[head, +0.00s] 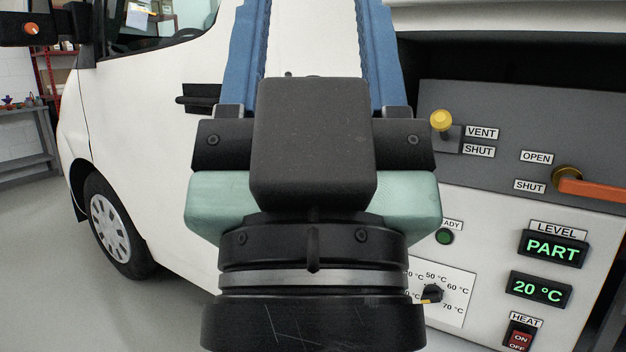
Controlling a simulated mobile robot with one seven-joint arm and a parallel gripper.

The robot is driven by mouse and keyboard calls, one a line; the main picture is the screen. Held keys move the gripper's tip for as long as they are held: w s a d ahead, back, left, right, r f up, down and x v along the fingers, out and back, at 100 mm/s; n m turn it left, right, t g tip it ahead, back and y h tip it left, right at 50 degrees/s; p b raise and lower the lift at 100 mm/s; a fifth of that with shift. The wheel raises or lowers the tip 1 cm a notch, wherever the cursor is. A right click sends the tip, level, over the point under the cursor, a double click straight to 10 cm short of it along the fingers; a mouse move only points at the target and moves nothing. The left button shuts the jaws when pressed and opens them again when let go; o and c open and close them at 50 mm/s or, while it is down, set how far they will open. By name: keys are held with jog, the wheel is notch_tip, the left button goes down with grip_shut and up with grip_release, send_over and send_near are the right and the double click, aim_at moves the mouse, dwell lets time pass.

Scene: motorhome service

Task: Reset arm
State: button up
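I see nothing held in the visible part of the gap. My dark wrist is below and covers part of the service panel (480,245) on the right.
The panel has a yellow vent knob (440,122), an orange lever (595,189), a temperature dial (432,293), a level display (553,249) reading PART, a 20 °C display (539,289) and a heat switch (519,337). The white van (150,140) stands behind. Floor is clear at lower left.

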notch_tip(320, 180, up, 31)
jog(key=p, duration=2.8)
jog(key=shift+p, duration=0.4)
